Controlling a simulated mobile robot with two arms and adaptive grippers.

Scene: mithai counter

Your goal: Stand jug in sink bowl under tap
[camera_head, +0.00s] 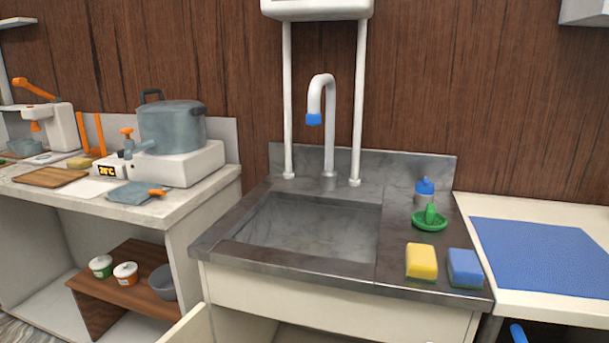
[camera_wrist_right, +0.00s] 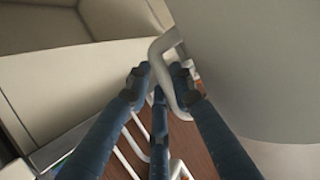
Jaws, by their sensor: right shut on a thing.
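The sink bowl (camera_head: 300,228) is an empty grey basin set in a dark counter. The white tap (camera_head: 328,100) with a blue tip rises behind it and curves over its back part. In the right wrist view, my right gripper (camera_wrist_right: 163,82) is shut on the pale loop handle (camera_wrist_right: 166,48) of a large pale grey vessel, which looks like the jug (camera_wrist_right: 255,65). Only part of its side shows; its rim and base are out of view. The jug does not show in the head view. My left gripper is in neither view.
A yellow sponge (camera_head: 421,261), a blue sponge (camera_head: 464,267), a green dish (camera_head: 430,219) and a blue-capped bottle (camera_head: 424,191) stand right of the bowl. A blue mat (camera_head: 545,255) lies further right. A grey pot (camera_head: 172,126) stands left. White bars (camera_wrist_right: 125,155) show below my right gripper.

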